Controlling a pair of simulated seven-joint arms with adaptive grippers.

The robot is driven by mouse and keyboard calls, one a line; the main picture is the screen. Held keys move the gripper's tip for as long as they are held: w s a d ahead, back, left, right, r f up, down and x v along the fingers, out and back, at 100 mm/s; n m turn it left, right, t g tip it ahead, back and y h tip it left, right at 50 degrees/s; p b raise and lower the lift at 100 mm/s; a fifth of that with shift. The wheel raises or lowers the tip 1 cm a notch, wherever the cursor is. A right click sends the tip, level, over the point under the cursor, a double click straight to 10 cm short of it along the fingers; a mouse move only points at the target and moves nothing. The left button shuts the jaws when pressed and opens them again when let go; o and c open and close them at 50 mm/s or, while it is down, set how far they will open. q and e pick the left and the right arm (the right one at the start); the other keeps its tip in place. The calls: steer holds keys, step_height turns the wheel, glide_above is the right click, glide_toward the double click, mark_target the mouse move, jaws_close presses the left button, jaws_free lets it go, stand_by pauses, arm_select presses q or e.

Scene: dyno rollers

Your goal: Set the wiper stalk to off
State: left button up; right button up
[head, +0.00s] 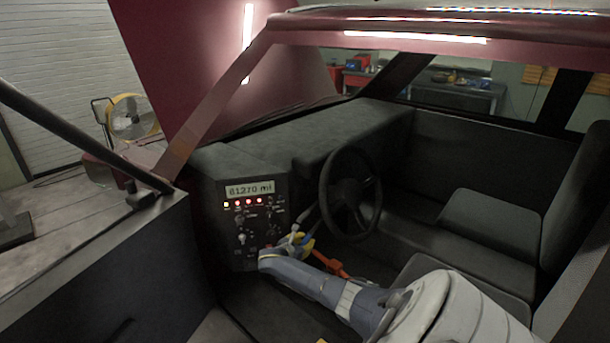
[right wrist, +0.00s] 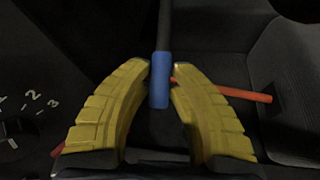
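A dark thin stalk with a blue end (right wrist: 160,80) runs down between the yellow fingers of my right gripper (right wrist: 161,72). The fingertips are drawn in close on both sides of the blue end and look to be touching it. In the head view the right gripper (head: 298,241) is low, between the dash panel and the steering wheel (head: 350,193). The grey stalk (head: 311,213) slants up from it towards the wheel. Any setting marks of the stalk are not visible. My left gripper is not in view.
The dash panel (head: 247,215) carries a mileage display, lit lamps and several knobs. A numbered knob (right wrist: 20,127) is left of the fingers in the right wrist view. An orange lever (right wrist: 225,92) lies behind the fingers. Dark seats (head: 490,222) are on the right.

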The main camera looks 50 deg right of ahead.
jaws_close()
